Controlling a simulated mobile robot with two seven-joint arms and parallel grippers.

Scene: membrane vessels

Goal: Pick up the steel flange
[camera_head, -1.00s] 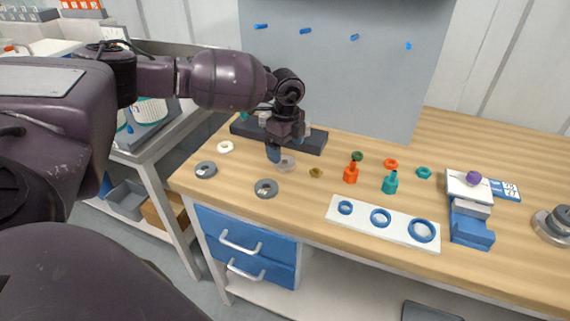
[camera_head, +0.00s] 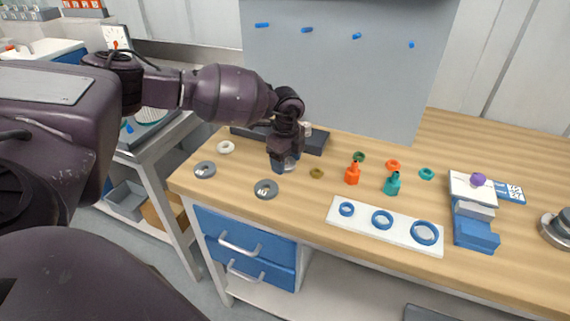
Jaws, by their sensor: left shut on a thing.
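The steel flange (camera_head: 290,163), a pale silvery disc, is on the wooden bench near the back left, partly hidden by my left gripper. My left gripper (camera_head: 283,168) points down at it and is shut on it. I cannot tell whether the flange is clear of the bench top. My right gripper is not in view.
Two grey rings (camera_head: 205,169) (camera_head: 266,189) and a white ring (camera_head: 226,147) lie near the gripper. A dark rack (camera_head: 316,142) stands behind it. Orange (camera_head: 352,175) and teal (camera_head: 392,184) bottles and a white strip with blue rings (camera_head: 398,234) are to the right.

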